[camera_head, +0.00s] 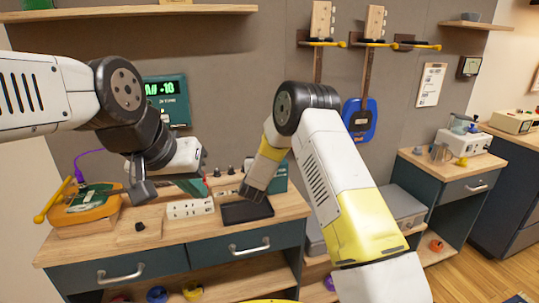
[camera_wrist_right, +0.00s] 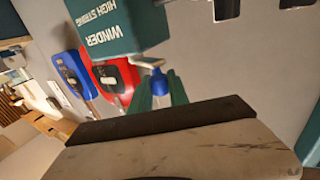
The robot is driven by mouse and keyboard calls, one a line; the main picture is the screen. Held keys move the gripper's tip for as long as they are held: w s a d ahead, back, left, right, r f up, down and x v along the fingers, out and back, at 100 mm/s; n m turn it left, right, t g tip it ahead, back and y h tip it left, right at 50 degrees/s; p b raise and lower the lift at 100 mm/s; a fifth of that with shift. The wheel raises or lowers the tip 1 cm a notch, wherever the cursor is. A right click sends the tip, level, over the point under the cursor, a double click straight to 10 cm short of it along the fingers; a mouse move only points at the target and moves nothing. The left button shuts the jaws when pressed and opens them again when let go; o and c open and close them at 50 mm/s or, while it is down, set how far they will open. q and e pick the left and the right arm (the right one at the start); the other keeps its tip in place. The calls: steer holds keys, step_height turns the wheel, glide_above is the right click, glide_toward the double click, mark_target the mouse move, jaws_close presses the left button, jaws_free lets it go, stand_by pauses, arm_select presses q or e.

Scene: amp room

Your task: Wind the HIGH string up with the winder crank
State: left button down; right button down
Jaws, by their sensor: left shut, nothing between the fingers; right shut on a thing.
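The teal winder box (camera_wrist_right: 120,22) fills the top of the right wrist view, with upside-down white lettering "WINDER" and "HIGH STRING". A crank handle (camera_wrist_right: 158,82) with a blue grip hangs below it. My right gripper (camera_wrist_right: 157,92) has its green fingers shut on the handle. In the head view, part of a teal box (camera_head: 280,177) shows behind my right forearm, which hides the right fingers. My left gripper (camera_head: 142,192) is shut and empty above the bench, right of an orange-and-green device (camera_head: 85,205).
A teal display (camera_head: 167,98) on the wall shows green characters ending in "-10". On the bench (camera_head: 160,250) are a white socket block (camera_head: 190,208) and a black tray (camera_head: 246,212). A blue guitar (camera_head: 360,121) hangs on the wall. A red one (camera_wrist_right: 116,78) shows in the wrist view.

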steer(key=shift+w+a+m+g+h, duration=0.3)
steer(key=shift+m+g+h, duration=0.25)
steer(key=shift+m+h, duration=0.6)
steer(key=shift+w+a+m+g+h, duration=0.2)
steer(key=shift+w+m+g+h, duration=0.5)
steer(key=shift+h, duration=0.9)
steer(key=shift+w+a+m+g+h, duration=0.1)
steer(key=shift+a+m+g+h, duration=0.25)
steer(key=shift+m+h, duration=0.85)
steer(key=shift+d+h, duration=0.15)
steer(key=shift+h, duration=0.1)
steer(key=c, duration=1.3)
jaws_free()
steer(key=shift+o, duration=0.2)
steer(key=v, duration=0.7)
steer(key=shift+s+a, duration=0.25)
steer(key=shift+a, duration=0.05)
